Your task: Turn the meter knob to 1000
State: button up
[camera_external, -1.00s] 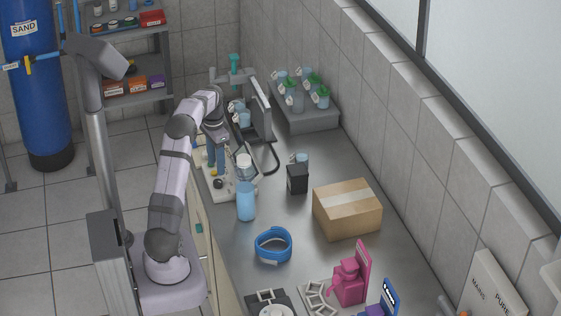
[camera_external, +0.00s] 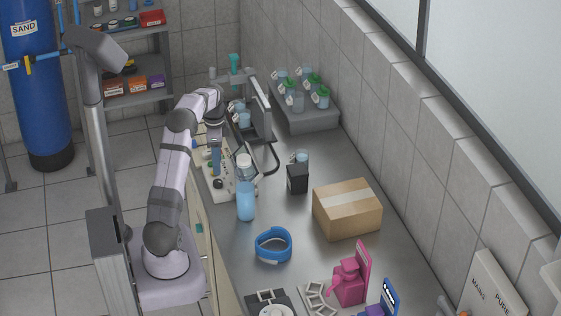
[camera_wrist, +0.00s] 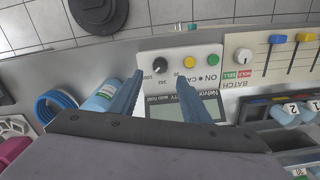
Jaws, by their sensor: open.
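The meter (camera_wrist: 212,55) is a pale panel with a black knob (camera_wrist: 163,68), a yellow button and a green button, and a dark display below. Small printed numbers surround the knob; a finger partly covers the one at lower left. I cannot read the knob's pointer surely. My gripper (camera_wrist: 160,77) is open, with its blue fingertips at either side of the knob and a gap between them. I cannot tell whether they touch it. In the external view my gripper (camera_external: 215,163) points down over the bench's left edge, above the pale meter (camera_external: 220,194).
A blue bottle (camera_external: 246,202) stands close to the meter's front right. A blue strap ring (camera_external: 273,245), a black box (camera_external: 297,179) and a cardboard box (camera_external: 347,210) are farther off. In the wrist view a panel with sliders (camera_wrist: 285,50) is right of the meter.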

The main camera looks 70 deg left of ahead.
aim_at(220, 180)
jog(key=shift+f+p, duration=1.2)
jog(key=shift+f, duration=2.5)
